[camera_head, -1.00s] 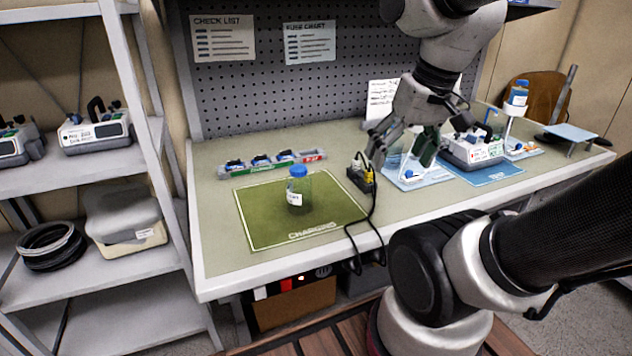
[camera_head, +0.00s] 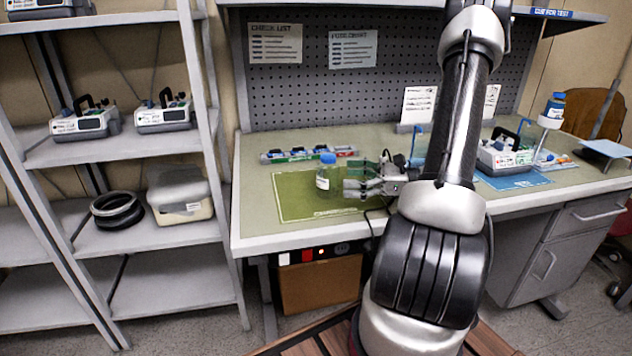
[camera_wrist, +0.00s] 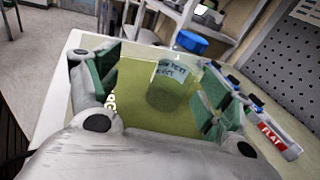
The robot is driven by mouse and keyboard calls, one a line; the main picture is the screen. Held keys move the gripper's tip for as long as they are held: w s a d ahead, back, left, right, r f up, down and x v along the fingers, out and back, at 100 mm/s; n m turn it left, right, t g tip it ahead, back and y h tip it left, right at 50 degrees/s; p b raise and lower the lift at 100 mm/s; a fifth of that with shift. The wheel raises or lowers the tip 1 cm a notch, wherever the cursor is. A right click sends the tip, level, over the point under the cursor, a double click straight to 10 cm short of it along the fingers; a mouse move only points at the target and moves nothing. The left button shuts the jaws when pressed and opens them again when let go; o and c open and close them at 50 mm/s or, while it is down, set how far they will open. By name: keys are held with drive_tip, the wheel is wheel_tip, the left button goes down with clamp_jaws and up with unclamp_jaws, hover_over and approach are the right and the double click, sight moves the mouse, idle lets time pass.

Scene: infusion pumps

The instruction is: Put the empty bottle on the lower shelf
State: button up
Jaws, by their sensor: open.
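The bottle (camera_head: 324,179) is clear with a blue cap and a white label. It stands upright on the green charging mat (camera_head: 290,205) on the bench. My gripper (camera_head: 350,180) is open and low over the mat, just right of the bottle, pointing at it. In the wrist view the bottle (camera_wrist: 172,88) shows ahead between the spread green finger pads; I cannot tell whether they touch it. The shelving at left has a middle shelf (camera_head: 140,237) with a black coil and a lidded bin, and a bare bottom shelf (camera_head: 180,287).
A row of small modules (camera_head: 310,154) lies behind the mat. Two pumps (camera_head: 164,114) stand on the upper shelf. Another pump (camera_head: 505,154) and a blue-capped bottle on a stand (camera_head: 553,108) are at the bench's right. A cardboard box (camera_head: 318,285) sits under the bench.

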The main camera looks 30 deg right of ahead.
sight(328, 173)
drive_tip(key=shift+w+d+f+m+t+h, duration=0.15)
drive_tip(key=shift+w+d+f+m+t, duration=0.1)
drive_tip(key=shift+d+f+m+t, duration=0.2)
drive_tip(key=shift+w+d+f+m+t+h, duration=0.15)
drive_tip(key=shift+w+d+f+m+t, duration=0.1)
drive_tip(key=shift+d+f+m+t, duration=0.25)
drive_tip(key=shift+w+a+r, duration=0.1)
drive_tip(key=shift+w+a, duration=0.1)
drive_tip(key=shift+w, duration=0.1)
drive_tip(key=x, duration=0.7)
drive_tip(key=shift+w+r, duration=0.15)
drive_tip(key=shift+r, duration=0.1)
drive_tip(key=c, duration=1)
drive_tip(key=shift+c, duration=0.2)
drive_tip(key=shift+r, duration=0.15)
